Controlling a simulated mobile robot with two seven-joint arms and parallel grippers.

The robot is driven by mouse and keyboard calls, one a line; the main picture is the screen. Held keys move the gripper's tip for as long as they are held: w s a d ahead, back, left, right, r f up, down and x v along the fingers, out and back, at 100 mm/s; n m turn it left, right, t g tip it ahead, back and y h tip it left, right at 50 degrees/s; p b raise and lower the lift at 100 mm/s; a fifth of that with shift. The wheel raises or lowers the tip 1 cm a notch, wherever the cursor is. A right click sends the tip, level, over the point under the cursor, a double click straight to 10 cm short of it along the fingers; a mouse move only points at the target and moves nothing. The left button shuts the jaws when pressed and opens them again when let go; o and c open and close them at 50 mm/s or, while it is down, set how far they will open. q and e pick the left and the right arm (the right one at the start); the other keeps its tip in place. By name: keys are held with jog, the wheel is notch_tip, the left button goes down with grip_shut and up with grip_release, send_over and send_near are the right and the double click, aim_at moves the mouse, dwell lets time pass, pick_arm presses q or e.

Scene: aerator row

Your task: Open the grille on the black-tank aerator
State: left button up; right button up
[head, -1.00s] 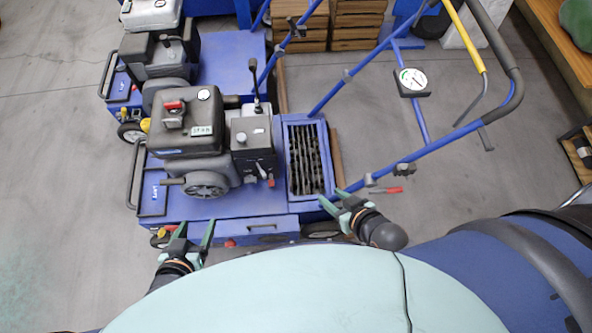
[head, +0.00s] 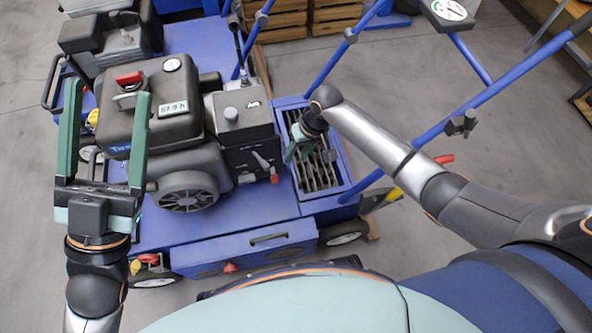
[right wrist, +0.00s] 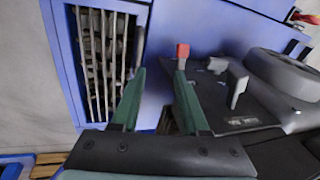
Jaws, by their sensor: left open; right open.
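The black-tank aerator has a black tank (head: 155,125) with a red cap on its blue deck. Its barred grille (head: 326,172) lies in a blue frame to the right of the engine, with the bars in place over dark parts below. My right gripper (head: 298,152) is open above the left side of the grille and hides part of it. In the right wrist view the grille (right wrist: 100,70) is left of the open fingers (right wrist: 160,75), with a dark piece at its right edge. My left gripper (head: 107,95) is open and empty, in front of the tank's left side.
A second aerator (head: 95,35) stands behind at the upper left. Blue handlebar tubes (head: 440,130) with a round gauge (head: 447,11) rise on the right. A black control box (head: 243,135) stands between tank and grille. Wooden crates (head: 335,14) are at the back.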

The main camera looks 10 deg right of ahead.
aim_at(296, 165)
jog(key=w+d+r+m+b, duration=0.1)
jog(key=w+d, duration=0.2)
jog(key=w, duration=0.1)
jog(key=shift+g+h, duration=0.4)
jog(key=f+b, duration=0.2)
jog(key=f, duration=0.1)
jog(key=a+f+b, duration=0.1)
jog(key=f+b, duration=0.1)
jog(key=f, duration=0.2)
jog(key=f+b, duration=0.2)
jog(key=f, duration=0.1)
jog(key=shift+a+f+b, duration=0.3)
jog(key=shift+b, duration=0.05)
pick_arm(q)
notch_tip(296, 165, down, 7)
jog(key=s+d+m+h, duration=0.1)
jog(key=shift+f+g+h+b, duration=0.2)
jog(key=shift+g+h+b, duration=0.1)
jog(key=shift+h+b, duration=0.1)
pick_arm(e)
jog(key=shift+a+f, duration=0.2)
jog(key=shift+f, duration=0.45)
pick_arm(q)
jog(key=shift+s, duration=0.1)
pick_arm(e)
grip_shut()
jog(key=shift+s, duration=0.1)
